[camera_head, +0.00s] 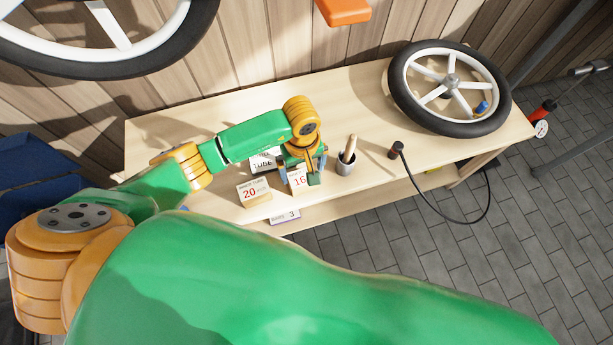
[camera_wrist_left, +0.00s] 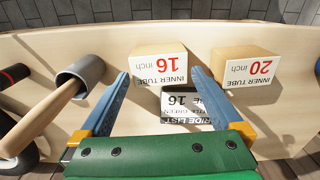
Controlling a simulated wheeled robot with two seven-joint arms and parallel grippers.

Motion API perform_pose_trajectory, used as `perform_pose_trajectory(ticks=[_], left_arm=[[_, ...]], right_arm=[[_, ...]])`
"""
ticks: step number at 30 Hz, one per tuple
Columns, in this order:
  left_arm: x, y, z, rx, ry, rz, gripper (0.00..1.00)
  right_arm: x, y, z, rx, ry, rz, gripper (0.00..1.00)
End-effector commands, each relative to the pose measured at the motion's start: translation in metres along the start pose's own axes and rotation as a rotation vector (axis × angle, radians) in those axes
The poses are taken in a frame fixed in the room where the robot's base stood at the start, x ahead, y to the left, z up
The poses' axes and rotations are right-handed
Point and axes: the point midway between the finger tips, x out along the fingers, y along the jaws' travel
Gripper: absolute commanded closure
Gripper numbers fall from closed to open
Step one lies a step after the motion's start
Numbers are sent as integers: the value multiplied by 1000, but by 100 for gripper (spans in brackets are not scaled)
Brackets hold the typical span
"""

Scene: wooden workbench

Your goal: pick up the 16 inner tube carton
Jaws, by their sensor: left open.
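The 16 inch inner tube carton (camera_head: 298,181) stands on the workbench near its front edge, a small tan box with a white label and red 16. In the left wrist view the carton (camera_wrist_left: 160,66) lies between and just ahead of the tips of my left gripper (camera_wrist_left: 160,74). In the head view my left gripper (camera_head: 302,170) is open, with its fingers over the carton and partly covering it. I cannot tell whether a finger touches it. The similar 20 inch carton (camera_head: 253,192) stands to its left; it also shows in the left wrist view (camera_wrist_left: 247,70). My right gripper is not in view.
A black-and-white ride list card (camera_wrist_left: 187,110) is close to the 16 carton. A grey cup (camera_head: 346,163) with a wooden handle stands to the right. A spoked wheel (camera_head: 449,88) lies at the bench's right end. A small label (camera_head: 284,216) is at the front edge.

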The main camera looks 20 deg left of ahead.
Motion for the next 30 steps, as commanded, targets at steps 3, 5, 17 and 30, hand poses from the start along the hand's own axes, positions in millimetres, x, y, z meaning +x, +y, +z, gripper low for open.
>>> perform_pose_trajectory(ticks=[3,5,17,30], left_arm=[[26,-1,3,-3,-6,-1,0],[34,-1,3,-2,-5,0,0],[38,0,2,-3,-4,2,38],[31,0,2,-2,-2,4,71]], right_arm=[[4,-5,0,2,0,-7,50],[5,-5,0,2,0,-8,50],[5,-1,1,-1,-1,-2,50],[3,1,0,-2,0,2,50]])
